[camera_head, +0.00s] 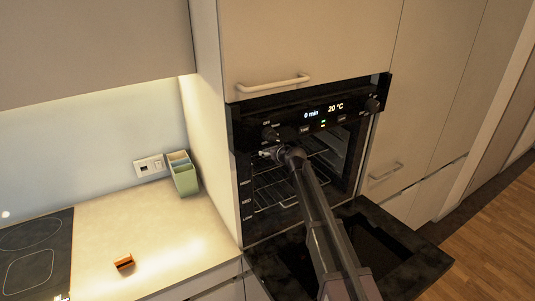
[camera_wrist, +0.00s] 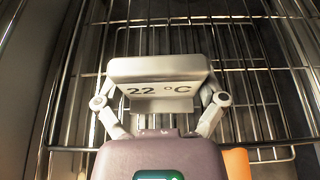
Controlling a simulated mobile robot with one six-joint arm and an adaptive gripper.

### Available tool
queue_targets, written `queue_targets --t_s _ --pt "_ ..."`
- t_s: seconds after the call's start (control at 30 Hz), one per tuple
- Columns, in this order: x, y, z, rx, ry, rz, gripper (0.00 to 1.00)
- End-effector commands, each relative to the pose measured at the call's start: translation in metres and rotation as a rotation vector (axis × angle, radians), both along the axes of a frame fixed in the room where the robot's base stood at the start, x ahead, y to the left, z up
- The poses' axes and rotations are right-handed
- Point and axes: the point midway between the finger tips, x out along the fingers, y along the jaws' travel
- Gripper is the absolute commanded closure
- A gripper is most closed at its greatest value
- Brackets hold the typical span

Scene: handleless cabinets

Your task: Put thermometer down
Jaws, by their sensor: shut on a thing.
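In the wrist view, my gripper (camera_wrist: 160,92) is shut on the thermometer (camera_wrist: 158,68), a pale block with a face reading "22 °C". The gripper holds it in front of wire racks (camera_wrist: 262,70). I cannot tell whether the thermometer touches a rack. In the head view, my arm reaches over the lowered oven door into the open oven (camera_head: 240,190). My gripper (camera_head: 268,153) is at the upper left of the oven opening, mostly hidden by the arm's end. The thermometer cannot be made out clearly there.
The oven door (camera_head: 415,258) hangs open and level. The oven panel (camera_head: 335,113) reads "0 min" and "20 °C". The counter (camera_head: 190,225) at left holds a green divided container (camera_head: 184,178) and a small orange-brown object (camera_head: 123,262). A black cooktop (camera_head: 40,250) lies at far left.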

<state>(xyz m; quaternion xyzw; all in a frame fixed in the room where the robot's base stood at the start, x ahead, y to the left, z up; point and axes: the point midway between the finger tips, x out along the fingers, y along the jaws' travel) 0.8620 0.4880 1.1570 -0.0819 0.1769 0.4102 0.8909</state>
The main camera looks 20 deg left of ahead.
Motion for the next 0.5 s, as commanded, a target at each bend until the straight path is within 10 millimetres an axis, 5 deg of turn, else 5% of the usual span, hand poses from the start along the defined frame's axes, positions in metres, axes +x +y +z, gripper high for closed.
queue_targets --t_s 0.07,0.5 --pt "0.012 0.013 0.0 0.0 0.0 0.001 0.58" --pt "0.007 0.008 -0.015 0.0 0.0 -0.001 0.58"
